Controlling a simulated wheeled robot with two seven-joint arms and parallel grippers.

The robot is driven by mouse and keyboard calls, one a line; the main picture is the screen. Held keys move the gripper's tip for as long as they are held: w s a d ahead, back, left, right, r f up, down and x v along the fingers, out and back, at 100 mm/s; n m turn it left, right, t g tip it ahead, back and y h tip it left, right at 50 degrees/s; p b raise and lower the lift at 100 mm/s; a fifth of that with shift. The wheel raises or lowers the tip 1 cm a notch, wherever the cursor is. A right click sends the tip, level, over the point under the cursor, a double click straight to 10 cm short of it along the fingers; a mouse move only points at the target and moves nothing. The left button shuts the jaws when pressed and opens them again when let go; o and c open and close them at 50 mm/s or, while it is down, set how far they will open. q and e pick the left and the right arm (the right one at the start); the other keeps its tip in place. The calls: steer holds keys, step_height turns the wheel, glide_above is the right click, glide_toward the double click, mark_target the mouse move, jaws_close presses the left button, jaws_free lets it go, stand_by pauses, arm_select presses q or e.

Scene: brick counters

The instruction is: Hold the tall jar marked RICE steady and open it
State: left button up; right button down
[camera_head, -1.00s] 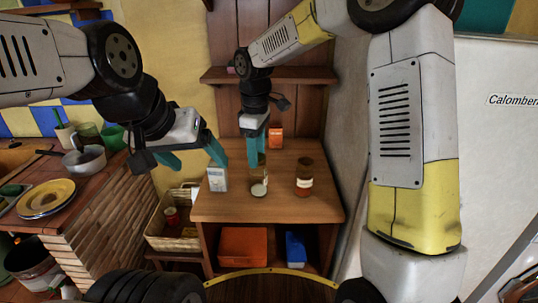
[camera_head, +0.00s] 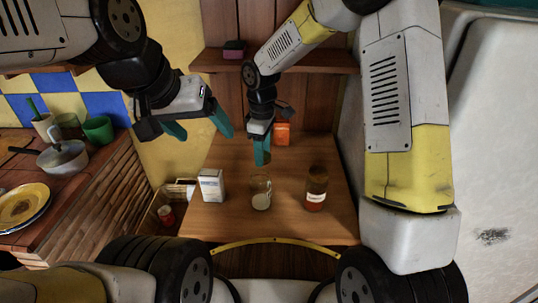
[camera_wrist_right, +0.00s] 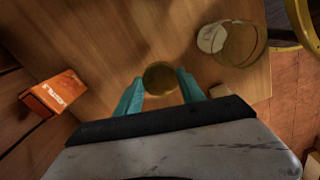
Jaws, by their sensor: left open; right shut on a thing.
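The clear glass jar (camera_head: 261,193) with white contents stands upright on the wooden table. Its open glass body also shows in the right wrist view (camera_wrist_right: 243,45); no RICE lettering is readable. My right gripper (camera_head: 262,157) is above and behind it, shut on a round olive-brown lid (camera_wrist_right: 160,77). The lid is apart from the jar. My left gripper (camera_head: 200,131) is open and empty, up and to the left of the jar, touching nothing.
A dark jar with red contents and a pale label (camera_head: 316,188) stands right of the glass jar. A white carton (camera_head: 211,186) stands left of it. An orange box (camera_head: 282,134) is at the back, below a shelf (camera_head: 320,69). The table front (camera_head: 285,225) is clear.

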step_height(320, 180, down, 7)
steer(key=shift+f, duration=0.2)
steer(key=shift+f, duration=0.1)
steer(key=c, duration=0.7)
jaws_free()
step_height(320, 180, up, 12)
steer(key=shift+r, duration=0.1)
steer(key=s+d+r+m+t, duration=0.3)
steer(key=s+d+r+m, duration=0.5)
steer(key=d+r, duration=0.45)
steer(key=s+d+r+m+t+y, duration=0.1)
steer(key=s+d+m, duration=0.2)
steer(key=s, duration=0.3)
steer(key=s+d+r+m+t+y, duration=0.1)
steer(key=s+d+r+m+t, duration=0.1)
steer(key=s, duration=0.4)
steer(key=shift+s+d+r+m, duration=0.3)
steer(key=shift+d+m, duration=0.15)
steer(key=shift+m, duration=0.25)
